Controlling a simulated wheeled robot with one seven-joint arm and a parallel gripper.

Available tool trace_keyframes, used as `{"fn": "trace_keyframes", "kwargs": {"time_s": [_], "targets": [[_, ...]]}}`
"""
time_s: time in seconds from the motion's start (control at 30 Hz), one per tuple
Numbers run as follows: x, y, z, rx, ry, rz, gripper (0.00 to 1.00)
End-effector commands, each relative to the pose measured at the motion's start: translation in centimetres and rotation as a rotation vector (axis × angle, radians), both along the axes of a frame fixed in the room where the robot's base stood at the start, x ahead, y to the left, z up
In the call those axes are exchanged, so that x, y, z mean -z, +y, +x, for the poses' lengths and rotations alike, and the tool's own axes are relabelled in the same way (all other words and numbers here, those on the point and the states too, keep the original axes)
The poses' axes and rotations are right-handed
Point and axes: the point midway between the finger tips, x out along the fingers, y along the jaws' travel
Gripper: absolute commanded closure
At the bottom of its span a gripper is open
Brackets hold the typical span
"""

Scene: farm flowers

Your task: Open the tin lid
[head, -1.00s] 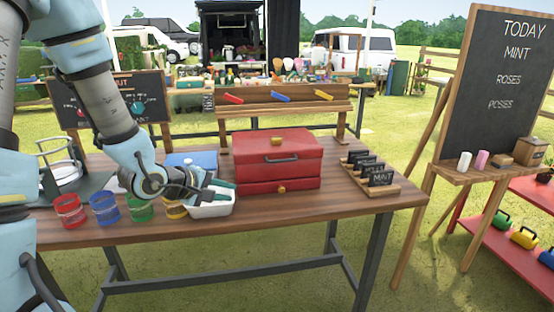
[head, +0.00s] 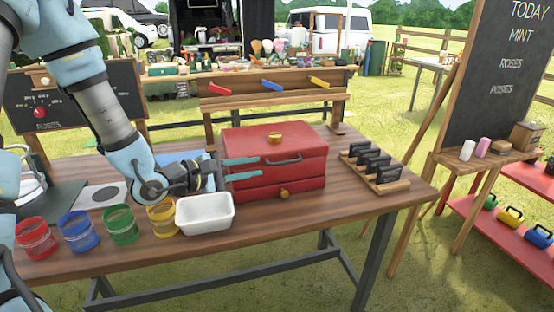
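The red tin (head: 300,174) stands on the wooden table, with its lid (head: 245,139) lying flat on top, shut. A brass knob (head: 275,138) sits on the lid, a dark grey handle (head: 285,161) is on the front, and a second brass knob (head: 284,194) is low on the front. My gripper (head: 259,168) points right at the left end of the tin's front. Its two teal fingers are apart, one above the other, with nothing between them. They overlap the tin's front in the picture; I cannot tell whether they touch it.
A white tray (head: 205,226) stands just below my gripper. Red, blue, green and yellow jars (head: 120,226) line the table's front left. A rack of small black signs (head: 375,166) stands right of the tin. A wooden shelf (head: 275,98) is behind it. The table's front right is clear.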

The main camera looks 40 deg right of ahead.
Motion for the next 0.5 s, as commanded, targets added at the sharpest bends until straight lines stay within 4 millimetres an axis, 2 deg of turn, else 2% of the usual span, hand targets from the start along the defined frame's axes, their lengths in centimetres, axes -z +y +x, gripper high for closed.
{"fn": "trace_keyframes", "kwargs": {"time_s": [0.3, 0.5], "targets": [[1.1, -5.6, -0.3, 0.004, 0.000, 0.001, 0.75], [1.8, -8.4, -0.4, 0.002, 0.000, 0.001, 0.75]]}}
